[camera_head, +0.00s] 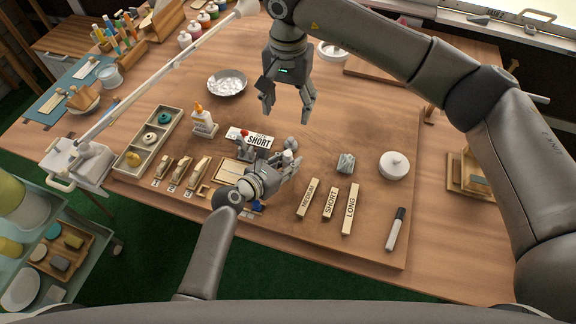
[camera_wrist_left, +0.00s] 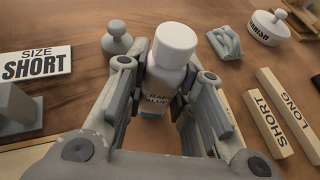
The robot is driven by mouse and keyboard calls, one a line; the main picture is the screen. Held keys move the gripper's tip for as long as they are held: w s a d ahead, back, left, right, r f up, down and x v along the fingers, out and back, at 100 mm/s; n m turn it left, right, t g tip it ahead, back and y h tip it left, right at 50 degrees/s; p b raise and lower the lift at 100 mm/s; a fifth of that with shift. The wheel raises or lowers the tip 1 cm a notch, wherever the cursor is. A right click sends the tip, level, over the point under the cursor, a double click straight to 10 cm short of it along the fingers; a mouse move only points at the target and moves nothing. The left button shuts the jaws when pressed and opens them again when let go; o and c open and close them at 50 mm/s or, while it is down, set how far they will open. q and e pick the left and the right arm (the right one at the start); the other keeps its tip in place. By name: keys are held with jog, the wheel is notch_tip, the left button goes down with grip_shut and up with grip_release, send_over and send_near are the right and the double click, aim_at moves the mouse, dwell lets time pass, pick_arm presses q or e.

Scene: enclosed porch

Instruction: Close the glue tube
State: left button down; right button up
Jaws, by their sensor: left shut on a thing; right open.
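My left gripper (camera_head: 291,161) is shut around a small white glue tube (camera_wrist_left: 158,92) that stands upright between its fingers in the left wrist view. The tube's label reads partly as craft glue, and a broad white top sits at its upper end. In the head view only its white top (camera_head: 287,156) shows clearly; fingers hide the rest. My right gripper (camera_head: 288,114) is open and empty, pointing down above the table behind the left one. No separate loose cap can be made out for certain.
A white bottle with an orange tip (camera_head: 203,121) stands left. A SHORT sign (camera_head: 253,138) and a grey knobbed piece (camera_wrist_left: 117,40) are close to the left gripper. Labelled wooden blocks (camera_head: 329,203), a marker (camera_head: 395,230) and a round white container (camera_head: 393,165) lie to the right.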

pick_arm(q)
jog(key=c, duration=1.2)
grip_release()
jog(key=shift+o, duration=0.2)
jog(key=shift+s, duration=0.1)
jog(key=v, duration=1.2)
